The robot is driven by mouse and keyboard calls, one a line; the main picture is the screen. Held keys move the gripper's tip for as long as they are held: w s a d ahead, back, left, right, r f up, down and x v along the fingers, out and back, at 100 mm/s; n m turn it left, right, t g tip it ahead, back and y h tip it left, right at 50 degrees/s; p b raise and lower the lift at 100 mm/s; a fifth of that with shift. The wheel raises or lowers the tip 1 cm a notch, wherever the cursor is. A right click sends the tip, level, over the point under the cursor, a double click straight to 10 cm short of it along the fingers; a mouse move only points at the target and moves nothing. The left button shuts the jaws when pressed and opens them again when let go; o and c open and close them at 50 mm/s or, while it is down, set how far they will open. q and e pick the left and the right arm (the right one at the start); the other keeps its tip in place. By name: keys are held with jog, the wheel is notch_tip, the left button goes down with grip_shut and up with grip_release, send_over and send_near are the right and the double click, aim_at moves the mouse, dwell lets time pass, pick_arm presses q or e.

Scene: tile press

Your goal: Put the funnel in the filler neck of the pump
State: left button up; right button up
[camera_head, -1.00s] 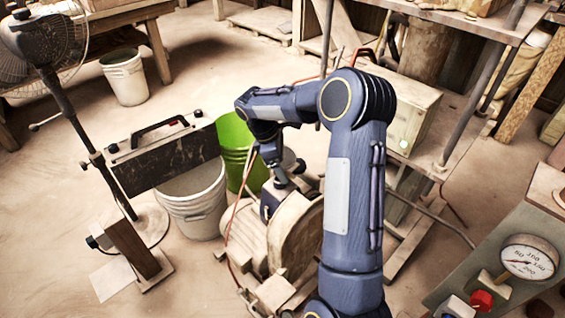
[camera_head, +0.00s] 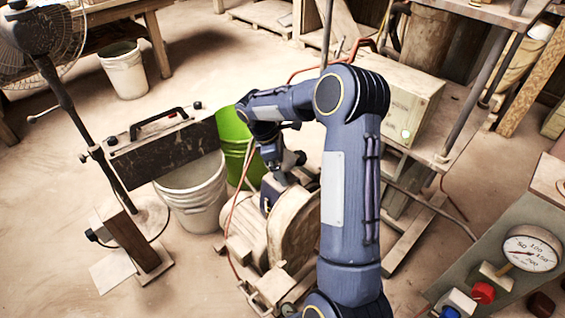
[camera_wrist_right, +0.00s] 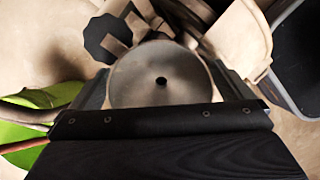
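The funnel (camera_wrist_right: 158,98) is a round grey metal cone with a dark hole in its middle. It sits between the two fingers of my right gripper (camera_wrist_right: 165,88) in the right wrist view. In the head view my right gripper (camera_head: 277,178) points down over the pump (camera_head: 250,238), a dusty beige machine with a rounded housing. The funnel is mostly hidden by my arm there. I cannot make out the filler neck clearly, nor whether the funnel touches it. My left gripper is not in view.
A green bin (camera_head: 232,135) and a white bucket (camera_head: 197,205) stand left of the pump. A dark panel with a handle (camera_head: 165,148) is above the bucket.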

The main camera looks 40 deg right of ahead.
jog(key=p+v, duration=0.2)
jog(key=v, duration=0.5)
jog(key=shift+p, duration=0.3)
jog(key=shift+w+a+r, duration=0.1)
jog(key=shift+r, duration=0.3)
jog(key=s+a+r+m+t+y, duration=0.4)
jog(key=s+a+m, duration=0.2)
jog(key=s+a, duration=0.5)
jog(key=s+a+r+m+t+y, duration=0.35)
jog(key=s+a+m, duration=0.3)
jog(key=s, duration=0.85)
notch_tip(320, 180, up, 24)
jog(key=p, duration=2.4)
jog(key=shift+w+a+n+t+h, duration=0.2)
jog(key=shift+w+n+t+h, duration=0.15)
jog(key=shift+n, duration=0.1)
